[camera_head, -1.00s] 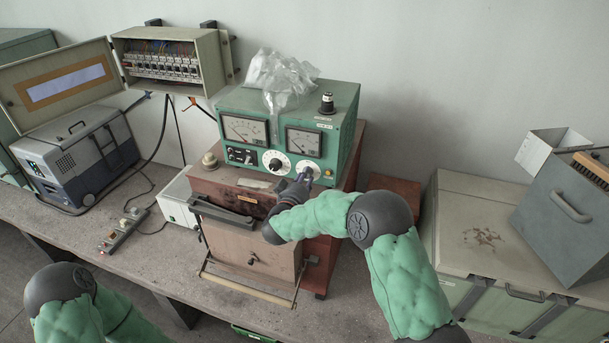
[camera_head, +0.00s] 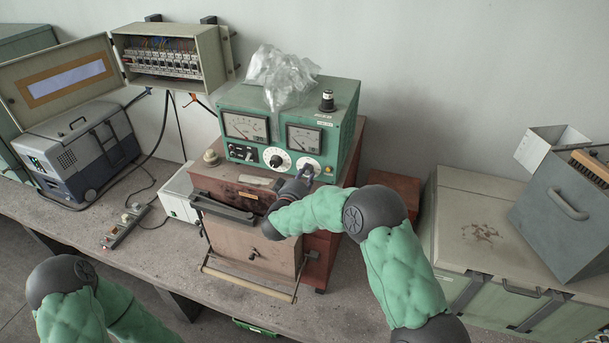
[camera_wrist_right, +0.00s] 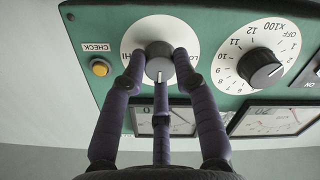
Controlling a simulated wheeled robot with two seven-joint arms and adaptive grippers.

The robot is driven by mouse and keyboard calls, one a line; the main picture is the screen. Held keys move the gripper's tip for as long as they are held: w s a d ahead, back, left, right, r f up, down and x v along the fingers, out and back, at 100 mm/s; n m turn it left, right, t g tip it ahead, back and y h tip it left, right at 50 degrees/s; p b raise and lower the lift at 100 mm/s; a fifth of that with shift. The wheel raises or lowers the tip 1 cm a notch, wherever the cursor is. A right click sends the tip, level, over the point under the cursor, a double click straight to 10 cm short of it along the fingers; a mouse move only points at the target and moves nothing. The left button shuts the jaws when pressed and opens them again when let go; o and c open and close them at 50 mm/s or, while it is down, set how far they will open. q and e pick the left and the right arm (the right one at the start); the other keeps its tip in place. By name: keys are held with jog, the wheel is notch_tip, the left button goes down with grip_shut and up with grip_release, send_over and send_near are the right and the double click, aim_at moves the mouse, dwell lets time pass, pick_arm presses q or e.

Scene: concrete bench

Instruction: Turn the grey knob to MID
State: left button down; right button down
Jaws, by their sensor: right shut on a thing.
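The grey knob (camera_wrist_right: 158,66) sits on a round white dial on the green instrument panel. In the right wrist view, HI is left of it and LO right. A white mark on the knob points down in that view, towards the meters; a finger covers the dial there, so any MID label is hidden. My right gripper (camera_wrist_right: 159,80) has its dark fingers closed around the knob. In the head view the right gripper (camera_head: 304,174) reaches the panel's lower right dial and largely covers the knob. My left gripper is out of view; only part of that arm shows.
A second black knob (camera_wrist_right: 260,68) on a numbered dial and a yellow CHECK button (camera_wrist_right: 100,67) flank the knob. Two meters (camera_head: 245,127) sit above the dials, with a plastic bag (camera_head: 281,76) on the instrument. A rusty box (camera_head: 255,245) stands below.

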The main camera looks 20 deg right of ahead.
jog(key=c, duration=1)
grip_release()
jog(key=shift+o, duration=0.2)
jog(key=shift+w+d, duration=0.1)
jog(key=f+v, duration=0.1)
jog(key=v, duration=1.1)
jog(key=shift+r, duration=0.4)
